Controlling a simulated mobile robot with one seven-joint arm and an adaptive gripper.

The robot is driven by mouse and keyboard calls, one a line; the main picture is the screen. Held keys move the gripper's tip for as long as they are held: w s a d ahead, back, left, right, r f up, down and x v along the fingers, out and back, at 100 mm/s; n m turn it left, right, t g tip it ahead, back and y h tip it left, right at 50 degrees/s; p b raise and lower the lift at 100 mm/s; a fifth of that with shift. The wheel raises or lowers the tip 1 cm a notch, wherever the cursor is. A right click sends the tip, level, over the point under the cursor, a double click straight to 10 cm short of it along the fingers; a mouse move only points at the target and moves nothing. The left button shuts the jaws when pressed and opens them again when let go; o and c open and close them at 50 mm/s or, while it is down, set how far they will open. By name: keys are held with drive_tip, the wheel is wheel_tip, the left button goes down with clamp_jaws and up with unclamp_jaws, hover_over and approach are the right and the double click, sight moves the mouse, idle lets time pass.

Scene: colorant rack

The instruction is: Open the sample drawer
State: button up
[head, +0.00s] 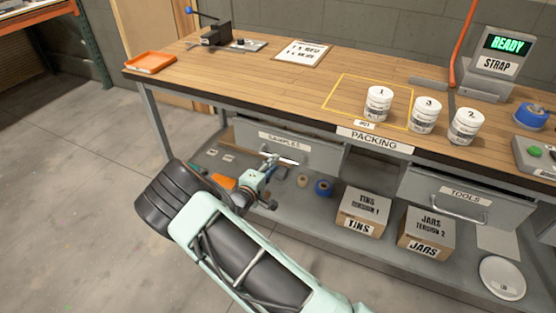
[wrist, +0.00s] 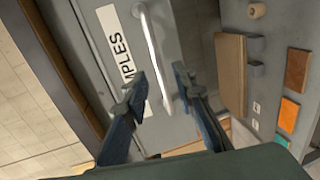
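The sample drawer (head: 318,158) is a grey drawer with a SAMPLES label, hung under the left part of the workbench. It looks shut in the head view. Its front (wrist: 185,35) fills the middle of the wrist view, with a pale bar handle (wrist: 153,50). My gripper (head: 277,161) is at the drawer front in the head view and covers part of the handle. In the wrist view my gripper (wrist: 160,83) is open, its fingers on either side of the handle's line. I cannot tell whether the fingertips reach past the bar. No contact shows.
The lower shelf holds tape rolls (head: 323,187), a TINS box (head: 362,212) and a JARS box (head: 426,233). A TOOLS drawer (head: 458,199) hangs at the right. White tubs (head: 378,103) stand on the bench top (head: 240,75). The floor at the left is clear.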

drive_tip(key=x, duration=0.5)
drive_tip(key=shift+s+r, duration=0.1)
clamp_jaws()
